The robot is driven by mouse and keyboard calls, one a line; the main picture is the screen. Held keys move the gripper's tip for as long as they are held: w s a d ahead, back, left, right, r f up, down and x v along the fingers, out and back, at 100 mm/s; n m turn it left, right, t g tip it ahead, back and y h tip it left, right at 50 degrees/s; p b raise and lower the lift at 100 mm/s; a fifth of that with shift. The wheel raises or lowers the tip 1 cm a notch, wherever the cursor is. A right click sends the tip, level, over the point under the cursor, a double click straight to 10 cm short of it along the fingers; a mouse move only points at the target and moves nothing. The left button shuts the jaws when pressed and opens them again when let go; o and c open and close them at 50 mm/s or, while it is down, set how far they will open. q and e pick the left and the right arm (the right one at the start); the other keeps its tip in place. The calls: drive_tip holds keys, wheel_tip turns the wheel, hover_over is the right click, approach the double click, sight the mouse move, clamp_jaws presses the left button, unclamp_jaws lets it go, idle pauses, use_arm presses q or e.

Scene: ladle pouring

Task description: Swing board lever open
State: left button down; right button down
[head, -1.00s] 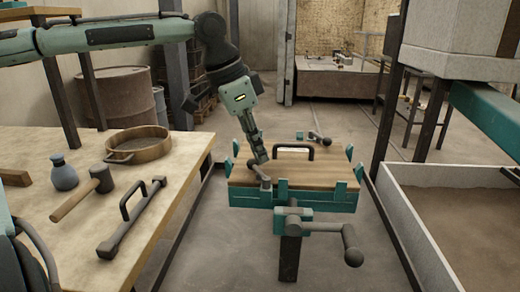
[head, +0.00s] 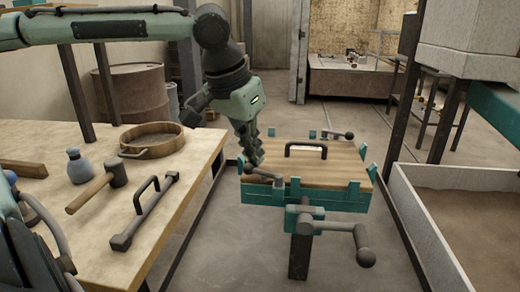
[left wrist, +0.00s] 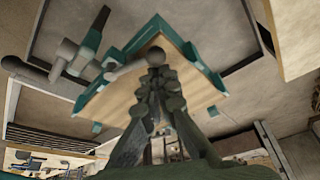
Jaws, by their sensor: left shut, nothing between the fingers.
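The wooden board (head: 300,167) lies in a teal frame (head: 335,200), with a black handle on top. A grey board lever (head: 265,174) sits at its front left corner, its free end pointing left; it also shows in the left wrist view (left wrist: 133,68). A second grey lever (head: 336,135) is at the back right corner. My left gripper (head: 257,160) is shut and empty, pointing down just behind the front lever. Its fingers also show in the left wrist view (left wrist: 157,75), close to the lever; I cannot tell whether they touch. My right gripper is not in view.
A grey crank (head: 363,245) sticks out in front of the frame. The left workbench (head: 130,235) holds a mallet (head: 97,188), a blue bottle (head: 78,168), a round sieve (head: 152,141) and a bar with a handle (head: 145,210). A sand-filled bin (head: 465,225) stands at the right.

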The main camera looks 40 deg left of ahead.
use_arm(q)
drive_tip(key=shift+s, duration=0.9)
drive_tip(key=shift+s+d, duration=0.1)
drive_tip(key=shift+s, duration=0.05)
